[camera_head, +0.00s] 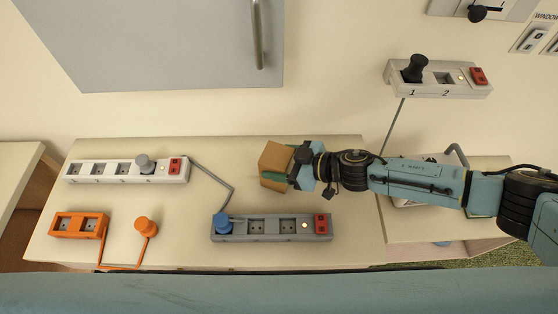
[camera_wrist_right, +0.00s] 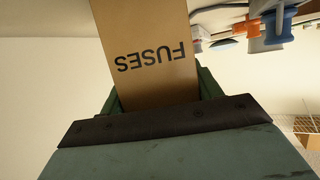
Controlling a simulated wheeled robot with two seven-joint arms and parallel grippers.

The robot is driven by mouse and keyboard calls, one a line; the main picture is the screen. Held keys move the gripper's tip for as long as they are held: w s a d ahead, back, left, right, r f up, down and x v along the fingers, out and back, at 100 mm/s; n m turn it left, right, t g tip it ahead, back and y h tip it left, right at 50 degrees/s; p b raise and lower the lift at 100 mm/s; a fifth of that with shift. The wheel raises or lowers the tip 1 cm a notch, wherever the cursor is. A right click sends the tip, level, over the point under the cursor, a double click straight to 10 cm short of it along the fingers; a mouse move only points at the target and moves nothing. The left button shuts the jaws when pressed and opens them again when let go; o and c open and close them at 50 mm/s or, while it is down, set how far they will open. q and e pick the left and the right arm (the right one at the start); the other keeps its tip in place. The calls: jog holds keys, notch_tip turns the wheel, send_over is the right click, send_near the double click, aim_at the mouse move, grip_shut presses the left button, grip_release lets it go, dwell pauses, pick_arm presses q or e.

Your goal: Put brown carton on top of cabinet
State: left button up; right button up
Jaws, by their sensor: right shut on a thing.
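The brown carton (camera_head: 275,156) is in my right gripper (camera_head: 284,175) over the back middle of the wooden-topped surface (camera_head: 320,162) in the head view. In the wrist view the carton (camera_wrist_right: 150,40) shows the word FUSES upside down between the green fingers of my right gripper (camera_wrist_right: 160,98). The gripper is shut on it. I cannot tell whether the carton touches the surface below. A grey cabinet (camera_head: 160,45) with a vertical handle is on the wall at the upper left; its top is not in view. My left gripper is not in view.
A white power strip (camera_head: 108,171), an orange socket (camera_head: 78,224) with an orange plug (camera_head: 146,226), and a grey power strip (camera_head: 284,228) lie on the surface. The surface right of the grey strip is bare.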

jog(key=o, duration=1)
jog(key=v, duration=1.2)
jog(key=shift+s+p, duration=0.1)
jog(key=shift+p, duration=0.3)
